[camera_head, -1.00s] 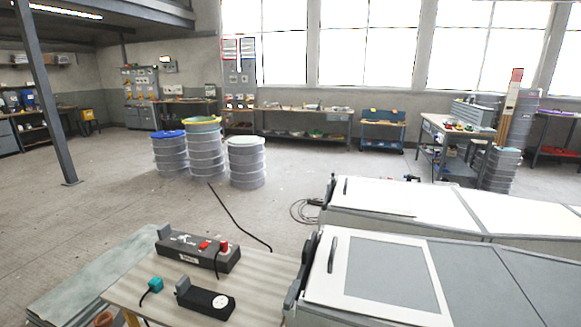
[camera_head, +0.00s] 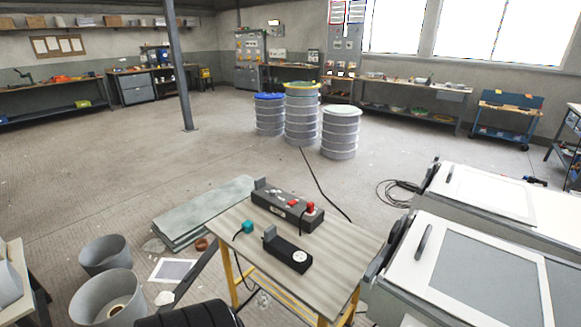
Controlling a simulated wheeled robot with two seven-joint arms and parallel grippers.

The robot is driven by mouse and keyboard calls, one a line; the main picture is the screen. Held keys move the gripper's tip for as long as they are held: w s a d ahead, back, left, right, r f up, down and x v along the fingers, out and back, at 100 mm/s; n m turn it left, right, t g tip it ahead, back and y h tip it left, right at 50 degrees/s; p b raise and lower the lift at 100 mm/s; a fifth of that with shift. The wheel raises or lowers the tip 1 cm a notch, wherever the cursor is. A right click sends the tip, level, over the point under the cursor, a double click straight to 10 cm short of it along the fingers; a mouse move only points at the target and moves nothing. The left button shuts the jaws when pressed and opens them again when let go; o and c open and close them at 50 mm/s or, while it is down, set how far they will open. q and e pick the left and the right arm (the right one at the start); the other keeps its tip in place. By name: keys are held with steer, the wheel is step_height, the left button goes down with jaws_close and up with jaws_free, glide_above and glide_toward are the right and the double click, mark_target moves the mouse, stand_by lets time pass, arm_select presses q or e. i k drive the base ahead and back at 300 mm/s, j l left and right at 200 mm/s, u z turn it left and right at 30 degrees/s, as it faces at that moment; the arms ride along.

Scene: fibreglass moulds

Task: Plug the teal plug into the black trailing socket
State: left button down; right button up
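The teal plug (camera_head: 248,227) stands near the left edge of a small wooden-topped table (camera_head: 342,262), with a dark cable running from it over the edge. The black trailing socket (camera_head: 287,254) lies to its right, with a round pale socket face (camera_head: 299,256) at its right end and an upright grey piece at its left end. The plug and the socket are apart. Neither of my grippers shows in the head view. A black ribbed shape at the bottom edge may be part of my arm.
A larger dark power box (camera_head: 287,209) with red parts sits behind the socket. White-topped units (camera_head: 480,275) stand close on the right. Grey bins (camera_head: 104,255) and flat sheets (camera_head: 205,215) are on the floor at left. Drums (camera_head: 340,132) stand behind, with open floor around them.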

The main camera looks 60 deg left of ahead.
mark_target(299, 260)
steer(key=u, duration=2.25)
